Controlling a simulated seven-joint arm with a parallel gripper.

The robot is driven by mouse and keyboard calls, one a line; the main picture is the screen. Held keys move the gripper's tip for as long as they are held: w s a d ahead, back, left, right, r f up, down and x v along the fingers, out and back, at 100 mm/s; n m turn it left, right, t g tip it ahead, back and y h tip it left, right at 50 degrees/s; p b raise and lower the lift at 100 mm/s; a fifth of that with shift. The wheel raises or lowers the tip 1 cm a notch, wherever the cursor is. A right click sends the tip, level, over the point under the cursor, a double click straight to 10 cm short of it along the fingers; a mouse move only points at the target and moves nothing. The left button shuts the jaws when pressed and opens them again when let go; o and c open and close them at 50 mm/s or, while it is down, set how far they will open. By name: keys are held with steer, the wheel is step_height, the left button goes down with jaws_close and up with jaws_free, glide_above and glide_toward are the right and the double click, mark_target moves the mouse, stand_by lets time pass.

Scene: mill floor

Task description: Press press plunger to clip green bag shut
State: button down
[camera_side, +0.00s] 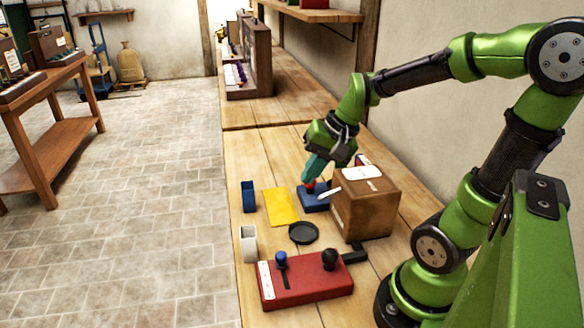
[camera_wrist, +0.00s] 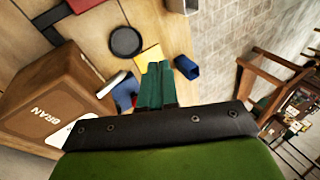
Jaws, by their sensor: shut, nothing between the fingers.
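My gripper (camera_side: 309,178) has teal fingers that are together and point down over a low blue base (camera_side: 314,200) with a small red part (camera_side: 310,188) on it. The fingertips are just above or at the red part; I cannot tell if they touch. In the wrist view the shut fingers (camera_wrist: 160,66) hide part of the blue base (camera_wrist: 125,94). The red part may be the press plunger, but I cannot be sure. I cannot make out a green bag in either view.
A brown BRAN box (camera_side: 366,205) stands close right of the blue base. A red lever unit (camera_side: 305,283) sits in front.

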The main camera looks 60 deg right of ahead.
steer(key=s+a+r+n+t, duration=0.1)
steer(key=s+a+r+n, duration=0.1)
steer(key=a+n, duration=0.1)
steer(key=s+a+r+n+t, duration=0.1)
steer(key=s+a+r+n, duration=0.1)
steer(key=a, duration=0.4)
steer(key=shift+s+a+r+n, duration=0.15)
steer(key=shift+s+r+n, duration=0.15)
steer(key=shift+r+n, duration=0.55)
steer(key=w+d+f+m+g, duration=0.1)
steer(key=w+d+m, duration=0.2)
steer(key=d+m, duration=0.4)
steer(key=w+d+m+g+h, duration=0.1)
steer(key=w+d+m+g, duration=0.1)
steer(key=d+m, duration=0.6)
steer(key=w+d+f+m+g, duration=0.1)
steer(key=w+d+m, duration=0.4)
steer(key=d+m, duration=0.3)
steer(key=d, duration=0.3)
steer(key=shift+d+f+g, duration=0.15)
steer(key=shift+f+g, duration=0.15)
steer(key=shift+g, duration=0.1)
steer(key=shift+w+f, duration=0.1)
